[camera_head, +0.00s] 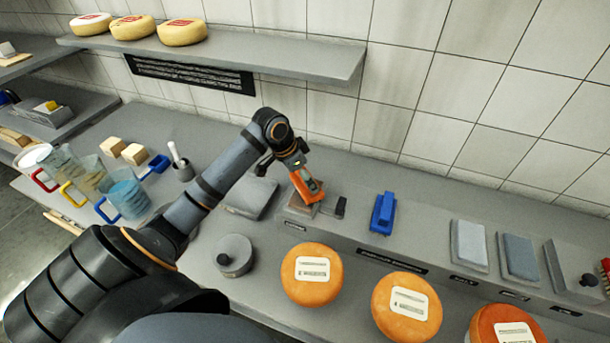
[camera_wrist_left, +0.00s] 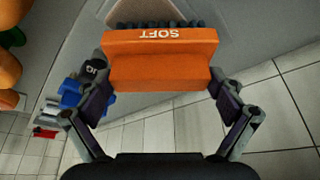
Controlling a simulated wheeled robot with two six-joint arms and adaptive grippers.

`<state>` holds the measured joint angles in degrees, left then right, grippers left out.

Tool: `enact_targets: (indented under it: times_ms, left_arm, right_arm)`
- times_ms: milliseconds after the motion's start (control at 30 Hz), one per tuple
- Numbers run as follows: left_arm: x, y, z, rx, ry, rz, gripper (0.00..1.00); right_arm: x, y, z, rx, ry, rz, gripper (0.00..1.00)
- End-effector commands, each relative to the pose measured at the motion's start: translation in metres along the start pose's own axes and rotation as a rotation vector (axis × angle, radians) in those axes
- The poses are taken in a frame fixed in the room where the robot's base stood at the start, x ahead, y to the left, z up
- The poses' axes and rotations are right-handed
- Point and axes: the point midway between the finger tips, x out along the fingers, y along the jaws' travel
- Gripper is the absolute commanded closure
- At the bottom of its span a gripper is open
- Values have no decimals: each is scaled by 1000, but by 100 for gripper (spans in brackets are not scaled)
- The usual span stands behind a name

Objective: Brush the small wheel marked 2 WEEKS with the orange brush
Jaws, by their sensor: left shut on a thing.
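The orange brush (camera_head: 308,190) is between the fingers of my left gripper (camera_head: 299,172), low over a small brown pad on the counter's raised back ledge. I cannot tell whether it touches the pad. In the left wrist view the brush (camera_wrist_left: 160,60) reads SOFT upside down, with dark bristles at its far side; the gripper (camera_wrist_left: 160,82) is shut on it. Three orange cheese wheels with white labels stand in front: a left one (camera_head: 311,274), a middle one (camera_head: 406,306) and a right one (camera_head: 507,325), cut by the frame. Their labels are too small to read. My right gripper is out of view.
A blue brush (camera_head: 383,213) stands right of the orange one, then several grey blocks (camera_head: 469,245). A round grey lidded pot (camera_head: 234,255) is left of the wheels. Jugs (camera_head: 125,195) stand at left. A shelf (camera_head: 300,60) with three pale wheels overhangs the back.

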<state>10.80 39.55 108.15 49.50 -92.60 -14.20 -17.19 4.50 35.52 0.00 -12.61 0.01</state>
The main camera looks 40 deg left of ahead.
Motion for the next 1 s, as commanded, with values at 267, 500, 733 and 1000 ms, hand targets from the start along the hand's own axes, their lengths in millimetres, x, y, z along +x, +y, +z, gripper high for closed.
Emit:
enact_targets:
  times_ms: [267, 500, 733, 1000]
  left_arm:
    - [0, 0, 0, 0, 0, 0, 36]
    - [0, 0, 0, 0, 0, 0, 36]
    - [0, 0, 0, 0, -1, 0, 36]
    - [1, 0, 1, 0, -1, 1, 36]
  right_arm:
    - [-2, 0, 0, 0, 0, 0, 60]
    - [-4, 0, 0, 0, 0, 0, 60]
    - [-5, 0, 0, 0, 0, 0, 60]
    - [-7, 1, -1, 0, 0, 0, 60]
